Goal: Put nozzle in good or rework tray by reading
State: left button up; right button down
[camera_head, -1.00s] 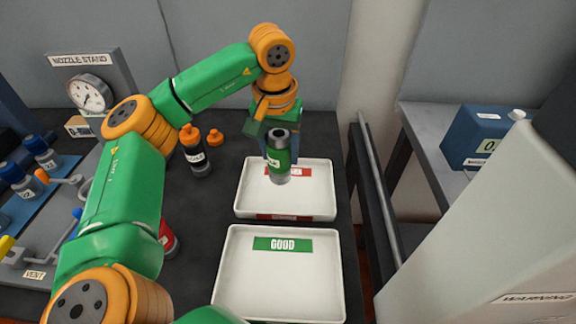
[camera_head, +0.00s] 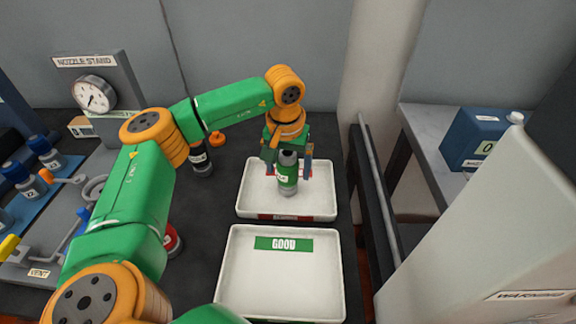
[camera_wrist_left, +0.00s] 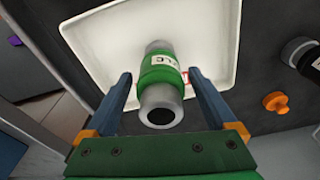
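The nozzle (camera_head: 288,178), a grey cylinder with a green labelled band, stands in the far tray (camera_head: 325,207), which has red labels. My left gripper (camera_head: 289,168) is over this tray with its fingers on either side of the nozzle. In the left wrist view the fingers (camera_wrist_left: 160,74) are spread, with gaps between them and the nozzle (camera_wrist_left: 160,95). The near tray (camera_head: 280,300) has a green GOOD label and is empty. The gauge (camera_head: 94,94) on the nozzle stand (camera_head: 112,70) has a dark needle; its exact reading is too small to tell. My right gripper is not in view.
A dark bottle (camera_head: 201,160) and an orange cap (camera_head: 216,138) are left of the far tray. Blue-capped bottles (camera_head: 40,146) stand at the far left. A rail (camera_head: 378,190) runs along the right side. A red part (camera_head: 173,242) is partly behind my arm.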

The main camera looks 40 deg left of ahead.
pick_arm(q)
jog(key=r, duration=0.4)
jog(key=s+r, duration=0.1)
jog(key=r, duration=0.7)
jog(key=shift+s+d+r, duration=0.1)
jog(key=shift+s+d, duration=0.1)
jog(key=shift+d, duration=0.05)
